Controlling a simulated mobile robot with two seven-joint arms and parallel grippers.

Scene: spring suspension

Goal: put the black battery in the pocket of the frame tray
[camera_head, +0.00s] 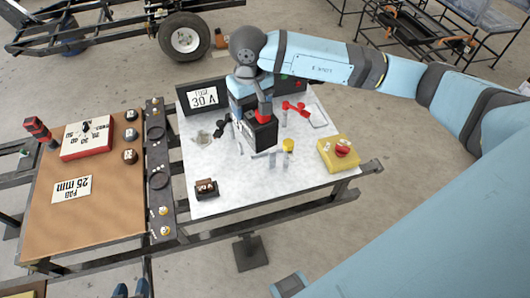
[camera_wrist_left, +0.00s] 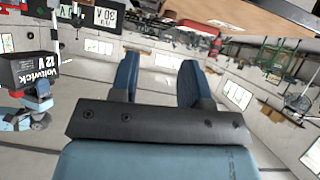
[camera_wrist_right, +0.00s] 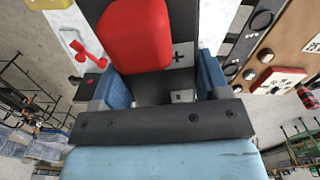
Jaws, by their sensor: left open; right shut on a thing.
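The black battery (camera_head: 262,134), with a red cover on top, is over the middle of the white worktop in the head view. My right gripper (camera_head: 249,100) is shut on it from above. In the left wrist view the battery (camera_wrist_left: 36,72) shows white lettering. In the right wrist view its red cover (camera_wrist_right: 137,35) and a plus label lie by my right gripper (camera_wrist_right: 160,88). I cannot clearly make out the frame tray or its pocket; the battery and arm hide part of that area. My left gripper (camera_head: 131,291) is open and empty at the bottom edge, also in the left wrist view (camera_wrist_left: 160,80).
Slim posts, one yellow-capped (camera_head: 288,145), stand close to the battery. A 30 A sign (camera_head: 203,98) stands behind. A yellow block with a red knob (camera_head: 342,149) is at right, a small dark block (camera_head: 206,189) at front left. A brown bench (camera_head: 105,205) adjoins on the left.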

